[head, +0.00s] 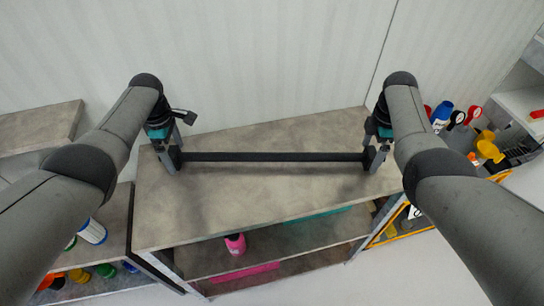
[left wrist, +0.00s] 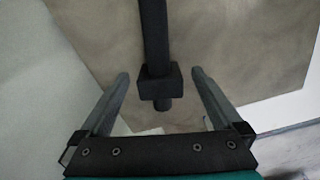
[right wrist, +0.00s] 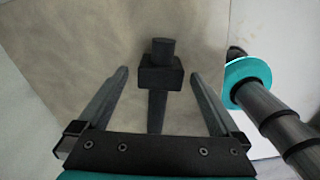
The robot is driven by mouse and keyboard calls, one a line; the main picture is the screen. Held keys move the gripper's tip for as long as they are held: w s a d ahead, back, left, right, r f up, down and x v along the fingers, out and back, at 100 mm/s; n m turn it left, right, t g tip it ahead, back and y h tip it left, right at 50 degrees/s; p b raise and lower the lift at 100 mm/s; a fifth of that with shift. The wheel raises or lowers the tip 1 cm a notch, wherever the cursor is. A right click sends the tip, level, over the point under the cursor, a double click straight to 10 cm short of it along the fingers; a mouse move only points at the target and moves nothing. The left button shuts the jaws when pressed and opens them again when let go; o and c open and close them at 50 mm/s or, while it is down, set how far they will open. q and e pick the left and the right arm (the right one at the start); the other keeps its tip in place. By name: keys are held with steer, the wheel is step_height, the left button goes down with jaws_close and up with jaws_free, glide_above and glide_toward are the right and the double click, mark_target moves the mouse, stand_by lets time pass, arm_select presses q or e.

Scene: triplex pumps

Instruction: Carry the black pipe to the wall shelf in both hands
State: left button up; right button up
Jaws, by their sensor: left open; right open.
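The black pipe (head: 270,157) lies level across the grey shelf top in the head view, with a square block near each end. My left gripper (head: 174,160) is at its left end and my right gripper (head: 374,158) is at its right end. In the left wrist view the pipe's end block (left wrist: 158,84) sits between the open fingers, with gaps on both sides. In the right wrist view the other end block (right wrist: 160,74) sits between the open fingers, also with gaps. Whether the pipe rests fully on the surface is hard to tell.
The grey shelf top (head: 230,205) is otherwise bare. A pink bottle (head: 235,244) stands on the shelf below. Red, blue and yellow items (head: 488,147) crowd the right side. A lower unit with a white-and-blue container (head: 92,232) is at the left. A ribbed wall (head: 270,60) stands behind.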

arm_select(q)
steer(key=shift+f, duration=0.2)
arm_select(e)
steer(key=shift+f, duration=0.2)
arm_select(q)
jaws_close()
arm_select(e)
jaws_close()
stand_by(0.5)
arm_select(q)
steer(key=shift+r, duration=0.1)
arm_select(e)
steer(key=shift+r, duration=0.1)
